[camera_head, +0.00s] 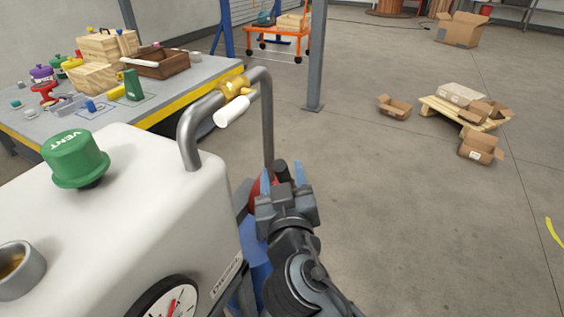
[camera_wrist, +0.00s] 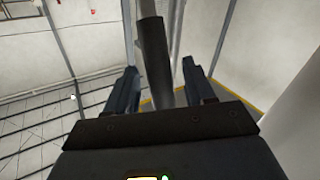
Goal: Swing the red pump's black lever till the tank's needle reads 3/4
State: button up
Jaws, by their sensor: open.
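The white tank (camera_head: 190,225) fills the left of the head view. Its round gauge (camera_head: 150,309) is cut off by the bottom edge; the red needle (camera_head: 172,305) points upward, but I cannot read the scale. The red pump (camera_head: 255,193) is mostly hidden behind the tank and my gripper. The black lever (camera_head: 282,172) stands up by the fingers; in the wrist view the lever (camera_wrist: 154,55) rises between the two fingers. My gripper (camera_head: 282,180) is open, with a finger on each side of the lever. In the wrist view the gripper (camera_wrist: 160,88) shows gaps beside the lever.
A bent grey pipe (camera_head: 188,135) with a brass, white-handled valve (camera_head: 235,100) rises close beside my gripper. A green VENT cap (camera_head: 75,160) tops the tank. A cluttered workbench (camera_head: 195,85) and a grey post (camera_head: 316,60) stand beyond.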

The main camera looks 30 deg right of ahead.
jog(key=shift+x, duration=1.45)
jog(key=shift+c, duration=0.2)
grip_shut()
